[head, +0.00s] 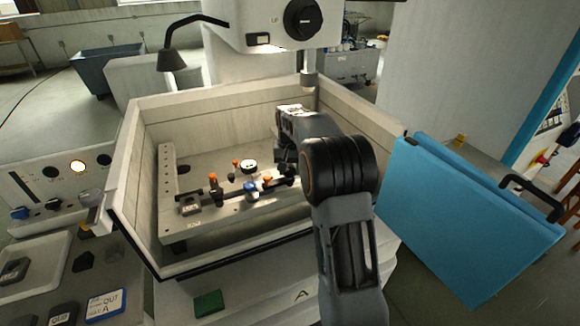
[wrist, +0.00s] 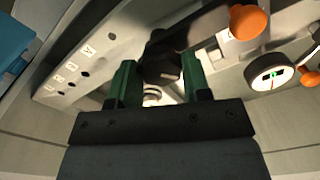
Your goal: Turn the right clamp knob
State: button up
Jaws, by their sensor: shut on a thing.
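In the wrist view, the two green fingers of my gripper (wrist: 158,66) stand on either side of a black clamp knob (wrist: 163,58) and are shut on it. The knob sits at the end of a dark bar over the pale fixture plate (wrist: 70,75). In the head view, my gripper (head: 286,160) reaches down over the right end of the dark bar in the tank, and my arm hides much of that knob. The left clamp knob (head: 213,188), dark with an orange top near it, stands free at the left of the bar.
A round dial gauge (head: 249,165) and orange-tipped parts (head: 267,178) stand close to the left of my gripper; the gauge also shows in the wrist view (wrist: 270,74). The tank walls (head: 125,185) surround the fixture. The machine head's nozzle (head: 309,80) hangs above. A blue door (head: 465,220) stands at right.

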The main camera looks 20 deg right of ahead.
aim_at(290, 170)
jog(key=m+p, duration=0.1)
jog(key=m, duration=0.4)
jog(key=shift+m, duration=0.4)
jog(key=m, duration=0.5)
jog(key=shift+m+p, duration=0.3)
jog(key=o, duration=0.9)
jog(key=shift+o, duration=0.2)
notch_tip(290, 170, up, 14)
jog(key=shift+f, duration=0.1)
dwell(0.6)
